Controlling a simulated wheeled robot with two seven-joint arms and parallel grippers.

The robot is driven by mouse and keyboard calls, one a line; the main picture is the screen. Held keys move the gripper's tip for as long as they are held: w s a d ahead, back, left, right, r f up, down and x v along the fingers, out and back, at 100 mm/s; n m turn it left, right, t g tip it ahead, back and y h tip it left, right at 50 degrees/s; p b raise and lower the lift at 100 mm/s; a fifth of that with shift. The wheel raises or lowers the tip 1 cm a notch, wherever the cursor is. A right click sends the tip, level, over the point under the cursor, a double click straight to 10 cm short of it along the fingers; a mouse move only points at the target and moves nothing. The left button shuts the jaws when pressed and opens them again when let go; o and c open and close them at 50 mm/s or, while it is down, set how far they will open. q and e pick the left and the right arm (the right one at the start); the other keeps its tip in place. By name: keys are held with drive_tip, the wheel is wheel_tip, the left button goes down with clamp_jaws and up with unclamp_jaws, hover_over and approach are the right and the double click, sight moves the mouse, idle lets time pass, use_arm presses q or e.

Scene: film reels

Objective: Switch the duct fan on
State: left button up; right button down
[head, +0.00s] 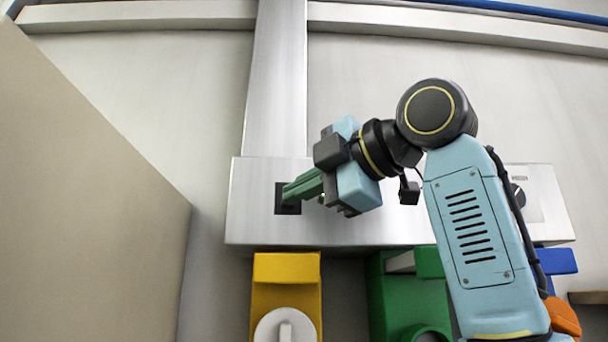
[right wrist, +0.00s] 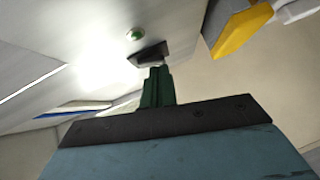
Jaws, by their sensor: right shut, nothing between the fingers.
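The duct fan is a brushed metal hood (head: 400,222) with a tall metal duct (head: 277,80) rising from it. A dark square switch (head: 280,194) is set in the hood's front at the left. My right gripper (head: 288,197) is shut and empty, its green fingertips at the switch and partly covering it. In the right wrist view the shut fingers (right wrist: 155,72) point at the dark switch (right wrist: 148,54), whose face sits tilted. A round green light or button (right wrist: 135,34) lies beside it. I cannot tell whether fingertips and switch touch. My left gripper is not in view.
A dial (head: 517,196) sits at the hood's right end. Below the hood stand a yellow device (head: 286,267), a green one (head: 400,295) and a blue one (head: 558,261). A beige panel (head: 85,200) closes off the left side. The wall above the hood is clear.

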drive_tip(key=s+d+f+n+t+y+b, duration=0.1)
drive_tip(key=s+d+b, duration=0.4)
drive_tip(key=s, duration=0.5)
drive_tip(key=shift+s+d+f+n, duration=0.35)
drive_tip(key=shift+d+f, duration=0.25)
drive_tip(key=shift+d, duration=0.45)
